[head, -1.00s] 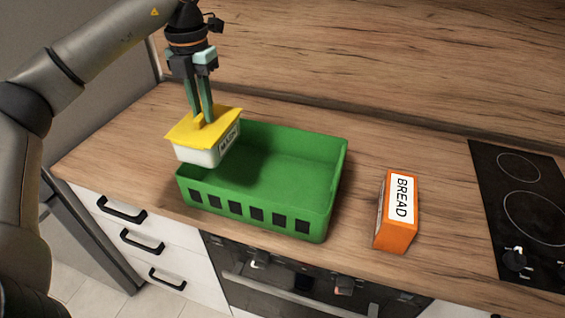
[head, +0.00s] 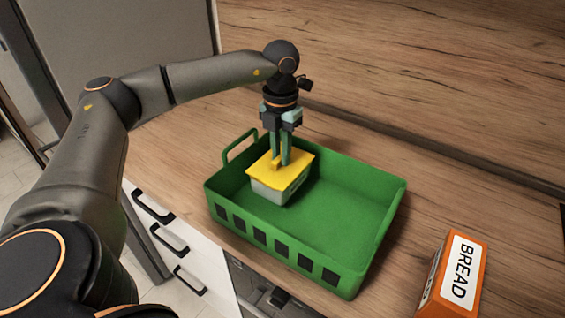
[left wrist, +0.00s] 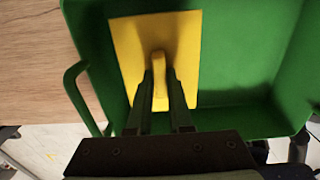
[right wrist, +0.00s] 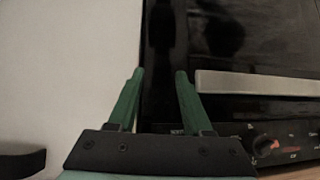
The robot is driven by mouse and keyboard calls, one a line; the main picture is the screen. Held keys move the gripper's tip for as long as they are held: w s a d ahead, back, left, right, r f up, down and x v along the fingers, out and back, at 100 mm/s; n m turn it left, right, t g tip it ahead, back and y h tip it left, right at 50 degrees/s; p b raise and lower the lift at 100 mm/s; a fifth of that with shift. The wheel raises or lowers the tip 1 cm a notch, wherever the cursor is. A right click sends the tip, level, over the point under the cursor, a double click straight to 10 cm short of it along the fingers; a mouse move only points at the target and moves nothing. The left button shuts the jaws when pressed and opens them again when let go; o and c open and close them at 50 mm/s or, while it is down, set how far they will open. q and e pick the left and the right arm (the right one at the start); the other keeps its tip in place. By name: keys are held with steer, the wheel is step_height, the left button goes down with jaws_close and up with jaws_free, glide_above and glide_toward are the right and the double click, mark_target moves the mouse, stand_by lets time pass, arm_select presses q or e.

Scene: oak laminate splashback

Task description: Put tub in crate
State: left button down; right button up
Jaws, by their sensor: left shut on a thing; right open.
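The tub (head: 280,190) has a grey-white body and a yellow lid with a raised handle. It is inside the green crate (head: 366,262), toward the crate's left end; whether its base touches the crate floor I cannot tell. My left gripper (head: 281,163) comes down from above and is shut on the lid's handle. In the left wrist view the yellow lid (left wrist: 184,62) lies between the crate walls, with its handle between my fingers (left wrist: 160,95). My right gripper (right wrist: 158,82) shows only in the right wrist view, open and empty.
An orange bread box (head: 455,275) stands on the counter (head: 415,170) to the right of the crate. The crate's right part is empty. A wooden splashback rises behind. The right wrist view shows a dark oven front (right wrist: 240,45) with a handle and a knob.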

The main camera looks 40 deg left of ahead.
arm_select(q)
steer(key=shift+f, duration=1.35)
steer(key=shift+f, duration=0.2)
steer(key=c, duration=0.8)
jaws_free()
steer(key=shift+c, duration=0.2)
steer(key=shift+r, duration=0.1)
step_height(320, 180, up, 12)
steer(key=shift+b, duration=0.3)
steer(key=shift+r, duration=0.1)
